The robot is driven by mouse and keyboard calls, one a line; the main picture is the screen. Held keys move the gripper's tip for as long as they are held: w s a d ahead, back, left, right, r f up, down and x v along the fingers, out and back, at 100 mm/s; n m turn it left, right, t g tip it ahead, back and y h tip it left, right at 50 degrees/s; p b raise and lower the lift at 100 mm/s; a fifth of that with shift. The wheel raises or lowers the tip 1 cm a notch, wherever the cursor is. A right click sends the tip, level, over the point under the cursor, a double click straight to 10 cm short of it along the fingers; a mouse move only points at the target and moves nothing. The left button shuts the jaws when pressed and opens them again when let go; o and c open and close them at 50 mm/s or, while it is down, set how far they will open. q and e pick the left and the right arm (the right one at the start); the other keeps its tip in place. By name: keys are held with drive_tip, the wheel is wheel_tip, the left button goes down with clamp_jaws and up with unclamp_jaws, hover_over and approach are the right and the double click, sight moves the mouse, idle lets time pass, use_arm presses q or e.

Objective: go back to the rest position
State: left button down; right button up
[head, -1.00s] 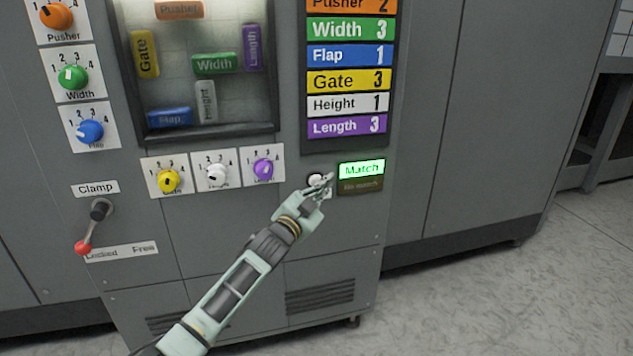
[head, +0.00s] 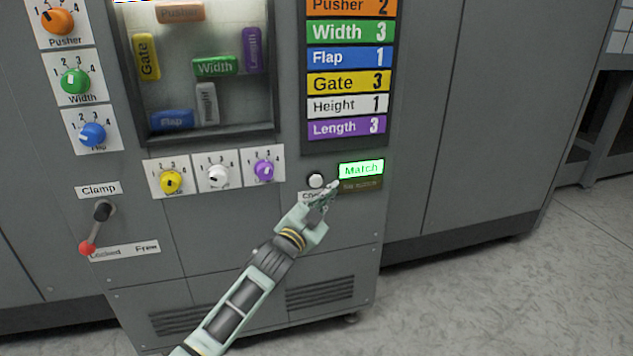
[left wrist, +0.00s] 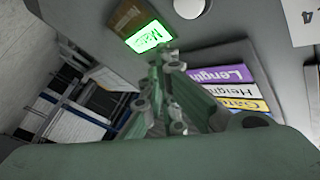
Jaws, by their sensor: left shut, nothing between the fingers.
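My left gripper (head: 328,192) is shut and empty in the head view, in front of the panel just below and right of the white check button (head: 316,180). The button is in full view, apart from the fingertips. The green Match lamp (head: 361,169) is lit, and the No match lamp (head: 361,185) below it is dark. In the left wrist view the closed fingers (left wrist: 164,75) point toward the lit Match lamp (left wrist: 148,36), with the white button (left wrist: 188,8) above. My right gripper is not in view.
The cabinet front carries knobs such as the yellow one (head: 171,182) and the purple one (head: 264,171). The clamp lever (head: 96,227) with a red end sticks out at lower left, over the Locked side. Open floor (head: 480,300) lies at right.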

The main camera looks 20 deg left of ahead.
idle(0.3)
